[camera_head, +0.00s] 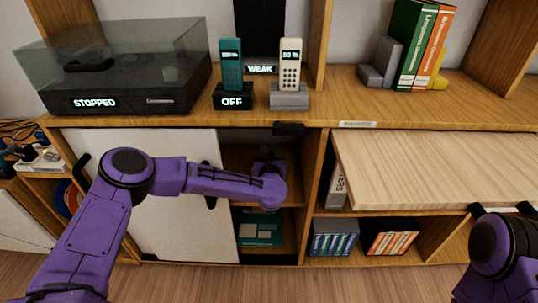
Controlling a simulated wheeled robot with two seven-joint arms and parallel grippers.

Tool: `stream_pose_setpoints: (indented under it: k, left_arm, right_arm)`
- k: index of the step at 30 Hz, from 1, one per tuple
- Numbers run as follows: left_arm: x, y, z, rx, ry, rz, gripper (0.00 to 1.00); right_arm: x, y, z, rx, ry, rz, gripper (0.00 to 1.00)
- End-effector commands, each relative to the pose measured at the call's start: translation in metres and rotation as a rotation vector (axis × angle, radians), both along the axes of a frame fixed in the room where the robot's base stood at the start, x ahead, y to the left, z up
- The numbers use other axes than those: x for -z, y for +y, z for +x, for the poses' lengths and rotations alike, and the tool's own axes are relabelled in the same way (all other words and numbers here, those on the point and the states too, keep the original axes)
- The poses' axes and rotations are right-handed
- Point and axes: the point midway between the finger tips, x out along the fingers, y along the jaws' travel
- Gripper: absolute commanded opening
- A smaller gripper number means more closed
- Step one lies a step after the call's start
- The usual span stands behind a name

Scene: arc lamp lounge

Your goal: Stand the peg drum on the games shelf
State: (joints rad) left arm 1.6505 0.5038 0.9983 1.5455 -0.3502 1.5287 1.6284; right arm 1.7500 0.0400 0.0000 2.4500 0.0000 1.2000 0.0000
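My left arm reaches across the pale cabinet door into the dark open bay. My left gripper (268,160) is a dark shape in that bay, above a shelf board; shadow and the wrist hide its fingers, so I cannot tell whether it holds anything. I cannot make out a peg drum for certain. A round blue and red thing (67,198) at the far left is mostly hidden by my arm. No shelf carries a readable games label; the open bay's lower level holds a teal box (259,228). Part of my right arm shows bottom right, its gripper out of view.
A black turntable (120,95), a teal phone (231,70) and a cream phone (290,70) stand on the top. Books (415,50) stand behind.

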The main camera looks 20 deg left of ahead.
Motion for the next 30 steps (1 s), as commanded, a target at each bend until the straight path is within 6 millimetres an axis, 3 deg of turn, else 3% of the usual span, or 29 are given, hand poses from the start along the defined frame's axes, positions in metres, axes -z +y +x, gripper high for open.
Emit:
stream_pose_setpoints:
  k: [2,3,5,6,17,30]
  left_arm:
    - [0.002,0.000,0.000,0.001,-0.002,0.001,0.00]
    - [0.004,0.000,0.000,0.000,0.000,0.000,0.43]
    - [0.002,0.000,0.000,0.000,0.000,0.000,0.63]
    - [0.002,0.000,0.000,0.000,0.000,0.000,0.65]
    - [-0.002,-0.003,-0.006,0.003,0.001,0.000,0.65]
    - [-0.017,-0.036,-0.100,0.004,0.000,0.000,0.65]
  right_arm:
    - [0.004,0.000,0.000,0.000,0.000,0.000,0.43]
    - [0.004,0.000,0.000,0.000,0.000,0.000,0.43]
    - [0.003,0.000,0.000,0.000,0.000,0.000,0.43]
    - [0.003,0.000,0.000,0.000,0.000,0.000,0.43]
    - [-0.003,0.000,0.000,0.000,0.000,0.000,0.43]
    - [-0.018,0.000,0.000,0.000,0.000,0.000,0.43]
